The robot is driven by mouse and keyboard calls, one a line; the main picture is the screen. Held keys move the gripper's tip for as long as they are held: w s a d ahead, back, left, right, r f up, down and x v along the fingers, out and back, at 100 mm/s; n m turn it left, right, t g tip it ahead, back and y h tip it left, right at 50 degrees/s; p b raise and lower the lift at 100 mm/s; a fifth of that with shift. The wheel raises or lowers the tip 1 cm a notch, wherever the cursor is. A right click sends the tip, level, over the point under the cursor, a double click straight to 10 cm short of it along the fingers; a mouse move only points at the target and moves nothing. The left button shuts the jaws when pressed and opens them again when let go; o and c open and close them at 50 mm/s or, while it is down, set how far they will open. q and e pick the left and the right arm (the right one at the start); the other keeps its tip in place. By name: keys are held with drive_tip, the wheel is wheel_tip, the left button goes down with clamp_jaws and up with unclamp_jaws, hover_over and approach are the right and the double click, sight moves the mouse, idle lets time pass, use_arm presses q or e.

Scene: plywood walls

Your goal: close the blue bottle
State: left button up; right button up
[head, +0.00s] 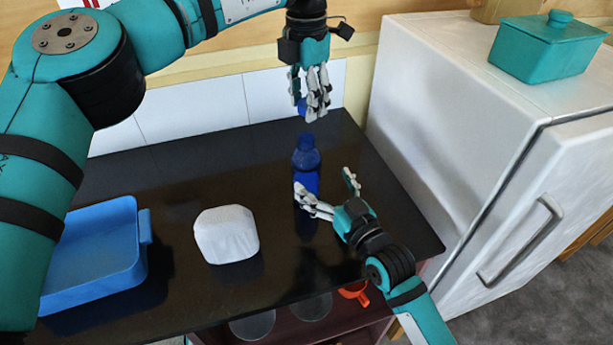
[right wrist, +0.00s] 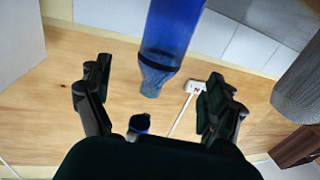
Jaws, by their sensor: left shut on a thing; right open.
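The blue bottle (head: 307,162) stands upright on the dark counter, its neck uncapped. A small blue cap (head: 302,106) is in my left gripper (head: 311,98), which is shut on it above the bottle's mouth with a gap between. My right gripper (head: 328,187) is open at the bottle's right side, one finger overlapping the bottle in the head view. In the right wrist view the bottle (right wrist: 170,45) appears inverted between the spread fingers of the right gripper (right wrist: 158,98). A small blue piece (right wrist: 139,123) there is partly hidden, and I cannot tell what it is.
A white rounded block (head: 226,234) and a blue tray (head: 92,255) are left on the counter (head: 175,180). A white fridge (head: 450,120) with a teal lidded box (head: 545,50) stands right. An orange cup (head: 353,292) and glass discs sit below the counter's front edge.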

sight(314, 171)
use_arm(q)
drive_tip(key=shift+w+a+f, duration=0.1)
drive_tip(key=shift+w+a, duration=0.05)
drive_tip(key=shift+a, duration=0.05)
use_arm(e)
drive_tip(key=shift+w+a+f, duration=0.1)
drive_tip(key=shift+w+a, duration=0.15)
drive_tip(key=shift+w, duration=0.1)
use_arm(q)
drive_tip(key=shift+w, duration=0.2)
use_arm(e)
drive_tip(key=x, duration=0.6)
drive_tip(key=shift+w+a, duration=0.15)
drive_tip(key=shift+w, duration=0.2)
use_arm(q)
drive_tip(key=shift+w+a+f, duration=0.1)
drive_tip(key=shift+a+f, duration=0.05)
use_arm(e)
drive_tip(key=shift+w+a+f, duration=0.1)
drive_tip(key=shift+w+a, duration=0.15)
drive_tip(key=shift+w, duration=0.15)
drive_tip(key=shift+s, duration=0.1)
drive_tip(key=shift+c, duration=0.3)
drive_tip(key=shift+c, duration=1.1)
drive_tip(key=c, duration=1.5)
use_arm(q)
drive_tip(key=shift+f, duration=2.45)
